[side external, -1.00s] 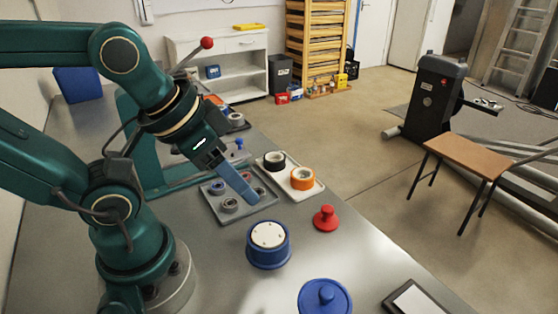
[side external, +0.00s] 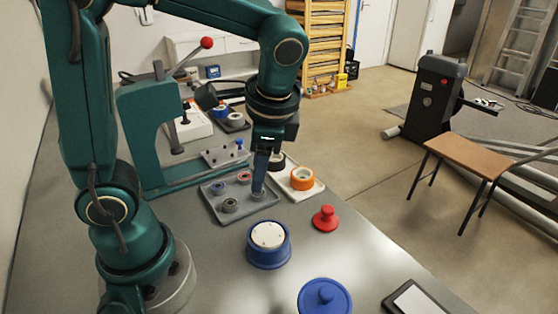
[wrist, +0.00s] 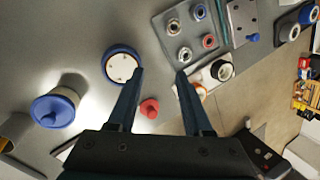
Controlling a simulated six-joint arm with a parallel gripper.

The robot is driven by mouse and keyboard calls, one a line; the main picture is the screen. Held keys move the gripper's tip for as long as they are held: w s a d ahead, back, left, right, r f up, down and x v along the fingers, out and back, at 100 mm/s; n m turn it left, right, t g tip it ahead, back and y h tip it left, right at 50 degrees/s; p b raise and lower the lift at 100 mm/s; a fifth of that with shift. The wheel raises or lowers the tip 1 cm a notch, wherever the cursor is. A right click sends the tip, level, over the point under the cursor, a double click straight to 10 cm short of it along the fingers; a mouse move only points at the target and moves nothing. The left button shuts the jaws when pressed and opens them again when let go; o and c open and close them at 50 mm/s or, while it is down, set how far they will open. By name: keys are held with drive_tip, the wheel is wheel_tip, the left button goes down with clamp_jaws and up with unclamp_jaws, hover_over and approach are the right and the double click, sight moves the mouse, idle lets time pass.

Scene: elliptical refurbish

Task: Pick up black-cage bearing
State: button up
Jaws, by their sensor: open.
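A grey tray (side external: 268,202) holds several small bearings. It also shows at the top of the wrist view (wrist: 160,18). A dark-centred bearing (side external: 230,205) is at its near left; it also shows in the wrist view (wrist: 173,26) and looks like the black-cage one, though the cage is too small to be sure. A blue bearing (wrist: 200,11), a red one (wrist: 208,41) and a plain steel one (wrist: 184,54) share the tray. My gripper (side external: 258,190) points down, its tips overlapping the tray's right part in the side view. In the wrist view (wrist: 160,73) its fingers are apart and empty.
A white tray (side external: 316,190) with an orange ring (side external: 302,178) and a black ring stands right of the bearing tray. A blue round housing (side external: 268,256), a red knobbed part (side external: 325,219) and a blue lid (side external: 325,297) lie nearer. A green lever press (side external: 150,130) stands behind left.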

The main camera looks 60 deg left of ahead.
sight(265, 201)
drive_tip(key=w+a+f+m+g+y, duration=0.1)
drive_tip(key=w+f+m+y, duration=0.1)
drive_tip(key=f, duration=0.1)
drive_tip(key=w+a+f+m+g+y, duration=0.1)
drive_tip(key=w+f+m+y, duration=0.1)
drive_tip(key=f+m+y, duration=0.1)
drive_tip(key=w+a+f+m+g+y, duration=0.1)
drive_tip(key=w+f+m+y, duration=0.1)
drive_tip(key=f+y, duration=0.1)
drive_tip(key=shift+w+f+m+g, duration=0.2)
drive_tip(key=shift+f+m+g, duration=0.15)
drive_tip(key=shift+f, duration=0.5)
drive_tip(key=shift+a+f+m+y, duration=0.1)
drive_tip(key=shift+f+m+y, duration=0.15)
drive_tip(key=shift+f+y, duration=0.25)
drive_tip(key=shift+a+f, duration=0.15)
drive_tip(key=shift+a, duration=0.05)
drive_tip(key=shift+x, duration=2.35)
drive_tip(key=shift+s, duration=0.1)
clamp_jaws()
